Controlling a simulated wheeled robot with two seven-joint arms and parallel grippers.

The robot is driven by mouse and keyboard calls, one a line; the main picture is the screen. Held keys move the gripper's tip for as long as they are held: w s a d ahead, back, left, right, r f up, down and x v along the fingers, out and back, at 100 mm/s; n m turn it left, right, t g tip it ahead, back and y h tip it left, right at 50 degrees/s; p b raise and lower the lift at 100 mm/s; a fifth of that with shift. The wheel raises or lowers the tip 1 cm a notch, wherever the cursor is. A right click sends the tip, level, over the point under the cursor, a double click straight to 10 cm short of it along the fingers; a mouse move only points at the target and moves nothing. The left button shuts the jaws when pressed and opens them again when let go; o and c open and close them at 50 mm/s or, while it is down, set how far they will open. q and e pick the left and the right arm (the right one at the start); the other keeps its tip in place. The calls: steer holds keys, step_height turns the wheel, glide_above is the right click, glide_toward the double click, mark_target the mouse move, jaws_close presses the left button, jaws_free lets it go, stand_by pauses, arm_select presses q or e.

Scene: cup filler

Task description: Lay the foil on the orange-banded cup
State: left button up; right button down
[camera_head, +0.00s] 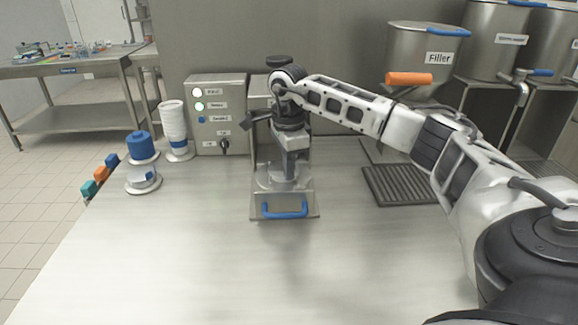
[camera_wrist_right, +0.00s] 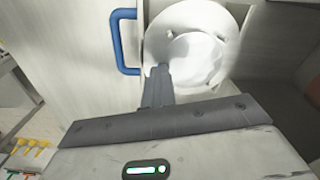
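My right gripper (camera_head: 290,165) points down over the steel drawer (camera_head: 262,208) with a blue handle. In the right wrist view its fingers (camera_wrist_right: 164,72) are together, with their tips at the left edge of a bright round disc that looks like the foil (camera_wrist_right: 202,58). The foil lies over a larger round holder (camera_wrist_right: 232,20) in the drawer. Whether it touches what is below cannot be told. The orange-banded cup does not show clearly; the foil and gripper cover the holder's middle. My left gripper is not in view.
A control box (camera_head: 222,115) stands behind the drawer. A drain grate (camera_head: 400,187) lies right. The front table is clear.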

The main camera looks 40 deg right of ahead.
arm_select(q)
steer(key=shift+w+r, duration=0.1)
arm_select(e)
steer(key=c, duration=1.7)
jaws_free()
